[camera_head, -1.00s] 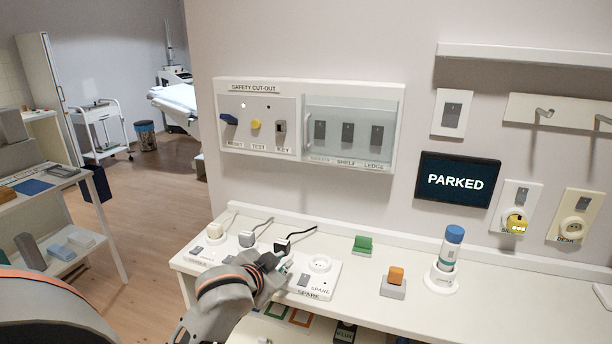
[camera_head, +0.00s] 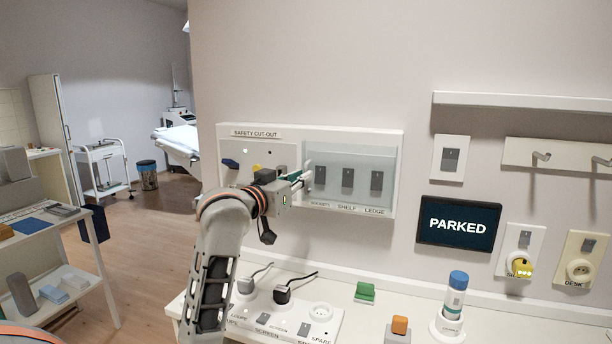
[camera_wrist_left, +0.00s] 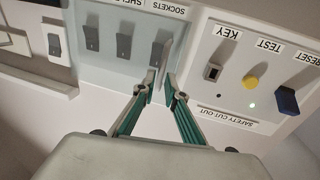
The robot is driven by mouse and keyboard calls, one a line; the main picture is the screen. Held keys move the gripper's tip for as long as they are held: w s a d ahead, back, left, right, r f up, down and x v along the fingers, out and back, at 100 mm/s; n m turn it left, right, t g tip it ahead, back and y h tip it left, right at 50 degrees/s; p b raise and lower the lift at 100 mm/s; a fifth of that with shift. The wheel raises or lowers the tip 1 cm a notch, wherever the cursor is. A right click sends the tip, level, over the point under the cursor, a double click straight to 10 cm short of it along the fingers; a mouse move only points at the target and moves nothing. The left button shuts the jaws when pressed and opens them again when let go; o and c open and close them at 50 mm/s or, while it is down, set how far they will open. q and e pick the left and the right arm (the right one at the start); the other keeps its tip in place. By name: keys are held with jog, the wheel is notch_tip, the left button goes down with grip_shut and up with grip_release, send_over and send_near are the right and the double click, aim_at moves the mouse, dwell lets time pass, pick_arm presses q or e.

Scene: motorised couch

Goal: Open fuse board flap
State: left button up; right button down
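The fuse board (camera_head: 225,140), labelled SAFETY CUT-OUT, is on the wall. Its clear flap (camera_head: 350,155) covers the right half, over several dark switches, and looks closed. A pale upright strip (camera_wrist_left: 166,55) stands out at the flap's edge beside the SOCKETS switch. My left gripper (camera_head: 303,181) is at the flap's left edge. In the left wrist view its fingertips (camera_wrist_left: 161,86) are close together around the near end of the strip, with a narrow gap; whether they touch it is unclear. My arm hides part of the board's left half. My right gripper is not in view.
The board's left half has a blue RESET knob (camera_head: 230,163), a yellow TEST button (camera_wrist_left: 250,83) and a KEY switch (camera_wrist_left: 213,72). Below, a counter holds a socket strip (camera_head: 322,325), a green block (camera_head: 365,291) and a blue-capped bottle (camera_head: 455,300). A PARKED screen (camera_head: 458,223) is at right.

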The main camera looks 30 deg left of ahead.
aim_at(306, 189)
pick_arm(q)
jog(key=shift+w+a, duration=0.1)
jog(key=shift+w, duration=1.4)
grip_shut()
jog(key=shift+s+f, duration=0.1)
jog(key=shift+s, duration=0.05)
